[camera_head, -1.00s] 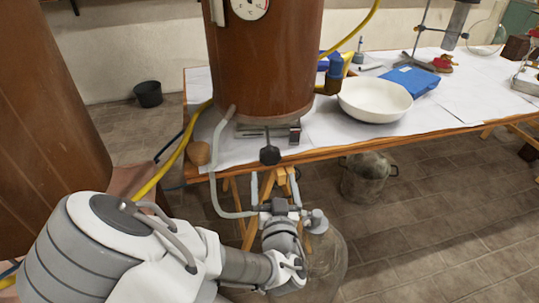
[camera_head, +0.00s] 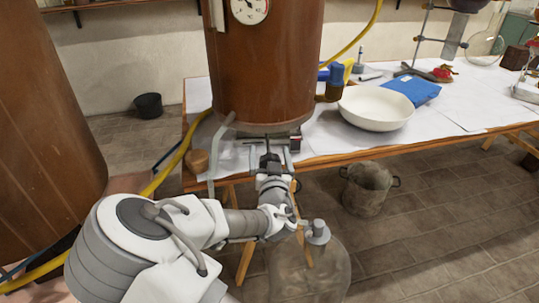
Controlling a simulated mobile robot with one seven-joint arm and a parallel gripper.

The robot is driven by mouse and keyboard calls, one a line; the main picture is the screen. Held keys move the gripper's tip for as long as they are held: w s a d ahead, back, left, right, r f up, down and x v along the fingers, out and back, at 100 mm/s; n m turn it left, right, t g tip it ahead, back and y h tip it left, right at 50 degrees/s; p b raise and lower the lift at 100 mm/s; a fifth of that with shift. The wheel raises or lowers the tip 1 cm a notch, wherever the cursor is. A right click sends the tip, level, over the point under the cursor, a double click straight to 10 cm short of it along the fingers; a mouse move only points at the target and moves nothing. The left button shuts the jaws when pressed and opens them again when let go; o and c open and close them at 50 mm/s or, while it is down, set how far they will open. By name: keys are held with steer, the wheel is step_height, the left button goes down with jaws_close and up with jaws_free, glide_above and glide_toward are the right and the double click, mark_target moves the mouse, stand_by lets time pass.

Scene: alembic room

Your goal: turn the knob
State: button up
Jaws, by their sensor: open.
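A small dark knob (camera_head: 269,158) sits on a stem under the brown copper-coloured vessel (camera_head: 264,75), near the table's front edge. My gripper (camera_head: 270,156) is raised in front of it and open. My gripper's dark palm and wrist hide the area just below the knob. A dial (camera_head: 249,10) is on the vessel's front.
A grey hose (camera_head: 217,145) hangs left of the gripper. A white bowl (camera_head: 376,107) and a blue box (camera_head: 411,86) stand on the table to the right. A glass carboy (camera_head: 310,270) is below my wrist, and a metal pot (camera_head: 368,187) is on the floor.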

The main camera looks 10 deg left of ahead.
steer(key=c, duration=1.3)
steer(key=shift+n, duration=0.3)
steer(key=n+p, duration=0.1)
steer(key=n, duration=0.4)
steer(key=shift+a+n, duration=0.1)
steer(key=shift+n, duration=0.2)
steer(key=n, duration=0.2)
steer(key=n+p, duration=0.1)
steer(key=n, duration=0.2)
steer(key=shift+s+a+f+n, duration=0.1)
steer(key=shift+a+n, duration=0.05)
steer(key=shift+n, duration=0.15)
steer(key=n, duration=0.5)
steer(key=shift+f+p, duration=0.15)
steer(key=shift+p, duration=0.25)
steer(key=n, duration=0.6)
steer(key=shift+f+p, duration=0.15)
steer(key=shift+p, duration=0.15)
